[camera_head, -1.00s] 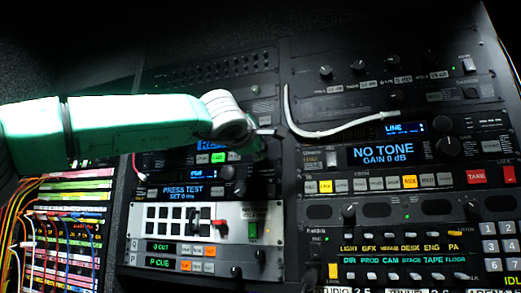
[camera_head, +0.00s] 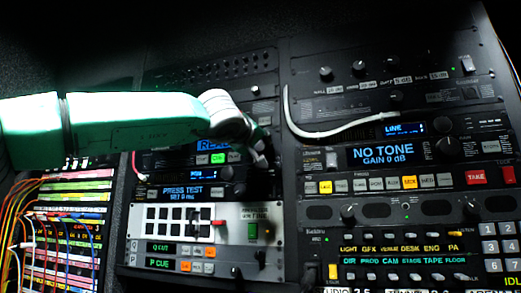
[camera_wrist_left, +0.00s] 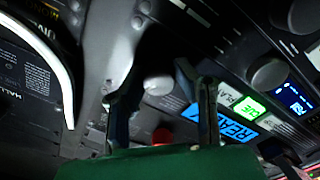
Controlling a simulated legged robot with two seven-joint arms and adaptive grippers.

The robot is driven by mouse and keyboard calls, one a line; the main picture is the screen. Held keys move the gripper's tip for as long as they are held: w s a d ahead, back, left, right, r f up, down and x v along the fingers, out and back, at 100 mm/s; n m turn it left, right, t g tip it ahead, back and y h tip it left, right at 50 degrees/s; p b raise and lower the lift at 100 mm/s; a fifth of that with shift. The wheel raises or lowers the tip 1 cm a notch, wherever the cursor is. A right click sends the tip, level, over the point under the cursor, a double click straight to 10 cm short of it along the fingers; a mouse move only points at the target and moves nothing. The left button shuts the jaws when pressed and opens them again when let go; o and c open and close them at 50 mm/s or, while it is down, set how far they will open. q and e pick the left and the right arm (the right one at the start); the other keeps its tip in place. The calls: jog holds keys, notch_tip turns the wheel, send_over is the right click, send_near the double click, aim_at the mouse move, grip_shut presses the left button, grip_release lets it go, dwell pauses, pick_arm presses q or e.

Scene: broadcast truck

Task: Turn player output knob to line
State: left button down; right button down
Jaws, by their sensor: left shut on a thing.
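My left arm comes in from the left in the head view, and its gripper (camera_head: 258,152) is at the right side of the player unit with the blue READY display (camera_head: 214,144). In the left wrist view the two dark fingers of the left gripper (camera_wrist_left: 162,80) stand on either side of a pale round knob (camera_wrist_left: 158,85), and the gripper is shut on it. The knob is hidden by my gripper in the head view. Its marking and the position it points to cannot be read. The READY display also shows in the wrist view (camera_wrist_left: 232,128). My right gripper is not in view.
A white cable (camera_head: 335,131) hangs across the panel just right of the gripper. Below is a unit reading PRESS TEST (camera_head: 183,191) and a white button panel (camera_head: 170,222). Patch cables (camera_head: 40,225) hang at lower left.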

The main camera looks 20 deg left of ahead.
pick_arm(q)
jog(key=m, duration=0.3)
jog(key=f+m, duration=0.1)
jog(key=m, duration=0.2)
jog(key=shift+w+d, duration=0.1)
jog(key=shift+d, duration=0.05)
jog(key=shift+m, duration=0.4)
jog(key=c, duration=1.4)
grip_release()
jog(key=shift+r, duration=0.1)
jog(key=shift+o, duration=0.7)
jog(key=shift+r, duration=0.1)
jog(key=shift+r, duration=0.15)
jog(key=shift+s, duration=0.5)
jog(key=s+a, duration=0.1)
jog(key=s, duration=1)
